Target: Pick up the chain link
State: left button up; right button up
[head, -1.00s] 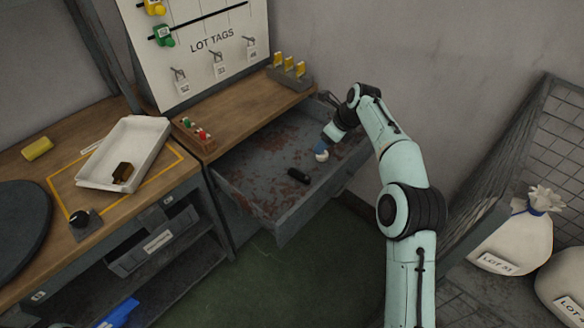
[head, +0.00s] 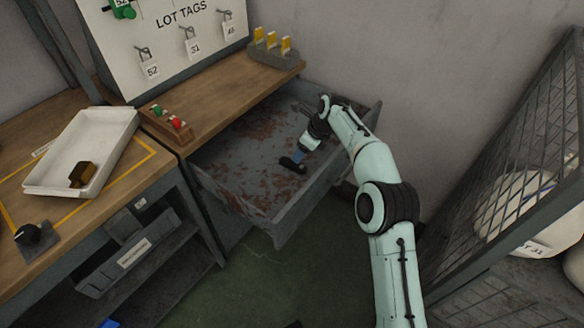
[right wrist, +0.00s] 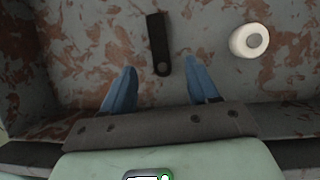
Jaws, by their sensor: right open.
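A small black bar with a hole near one end, seemingly the chain link (head: 291,166), lies on the floor of the open drawer (head: 232,172). In the right wrist view the chain link (right wrist: 158,43) lies ahead of the fingertips, roughly in line with the gap between them. My right gripper (head: 299,156) is over the drawer, close to the link. The blue fingers of the right gripper (right wrist: 158,75) are apart with nothing between them. I cannot tell its height above the drawer floor. My left gripper is not in view.
A white round piece with a grey centre (right wrist: 249,41) lies right of the link. The drawer walls surround both. A white tray (head: 107,124) with a brown block stands on the left bench. A wire cage (head: 530,170) with sacks is on the right.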

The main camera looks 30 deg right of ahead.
aim_at(294, 164)
jog(key=shift+b+x, duration=0.35)
jog(key=shift+x, duration=1.2)
jog(key=b+x, duration=0.1)
jog(key=x, duration=0.3)
jog(key=shift+a+f+b, duration=0.1)
jog(key=shift+f+b, duration=0.15)
jog(key=shift+b, duration=0.1)
jog(key=shift+w+f, duration=0.1)
jog(key=shift+f, duration=0.05)
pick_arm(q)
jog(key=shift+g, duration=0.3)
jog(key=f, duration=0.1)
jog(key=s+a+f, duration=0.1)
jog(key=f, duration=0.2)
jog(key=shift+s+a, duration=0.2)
pick_arm(e)
grip_shut()
